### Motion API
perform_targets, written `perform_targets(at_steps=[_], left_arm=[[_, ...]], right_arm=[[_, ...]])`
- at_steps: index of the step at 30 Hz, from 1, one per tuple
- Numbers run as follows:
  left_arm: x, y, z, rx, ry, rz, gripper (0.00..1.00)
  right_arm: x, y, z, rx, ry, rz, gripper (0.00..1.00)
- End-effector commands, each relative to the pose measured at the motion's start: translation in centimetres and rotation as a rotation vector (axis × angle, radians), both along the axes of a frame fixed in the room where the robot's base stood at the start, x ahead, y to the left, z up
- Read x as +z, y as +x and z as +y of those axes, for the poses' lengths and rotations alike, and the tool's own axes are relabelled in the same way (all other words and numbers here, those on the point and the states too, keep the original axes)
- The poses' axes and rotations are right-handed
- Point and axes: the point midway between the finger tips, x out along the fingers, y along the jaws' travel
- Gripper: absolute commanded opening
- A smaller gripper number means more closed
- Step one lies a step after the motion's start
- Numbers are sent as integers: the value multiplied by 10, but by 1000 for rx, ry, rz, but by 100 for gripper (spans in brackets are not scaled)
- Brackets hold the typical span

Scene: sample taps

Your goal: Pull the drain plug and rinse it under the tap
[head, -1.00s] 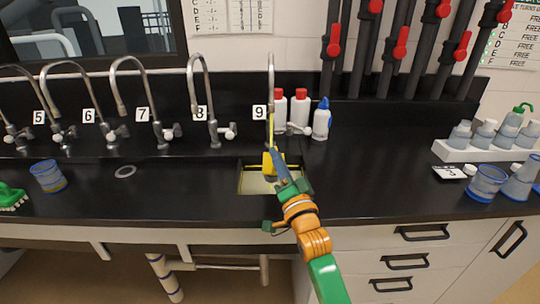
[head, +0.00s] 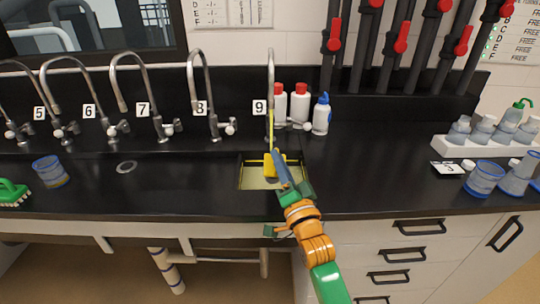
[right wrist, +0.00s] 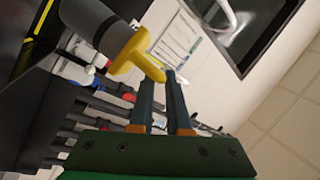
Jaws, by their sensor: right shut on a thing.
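The drain plug shows as a yellow piece (head: 271,166) over the sink (head: 252,185), below tap 9 (head: 270,75). In the right wrist view it has a yellow handle (right wrist: 138,58) with a dark grey cylindrical body (right wrist: 98,22). My right gripper (head: 279,170) reaches in from the front and is shut on the yellow handle at its fingertips. A thin yellow vertical line shows between the tap's spout and the plug; I cannot tell what it is. The fingers partly hide the plug in the head view. My left gripper is not in view.
Several numbered taps stand along the back to the left. White bottles (head: 299,104) stand behind the sink. A blue-banded beaker (head: 49,171) and green brush (head: 12,193) are at left. A bottle rack (head: 450,148) and beakers (head: 485,178) are at right. Counter beside the sink is clear.

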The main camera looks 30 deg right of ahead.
Motion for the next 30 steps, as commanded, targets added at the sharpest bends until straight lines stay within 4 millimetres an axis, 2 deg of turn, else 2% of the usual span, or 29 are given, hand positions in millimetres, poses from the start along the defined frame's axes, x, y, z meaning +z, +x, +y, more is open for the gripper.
perform_targets(at_steps=[16,24,30], left_arm=[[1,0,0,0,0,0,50],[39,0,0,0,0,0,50],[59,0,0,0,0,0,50]], right_arm=[[2,0,0,0,-1,-2,0],[29,-24,12,1,2,0,0],[42,-42,20,0,0,0,0]])
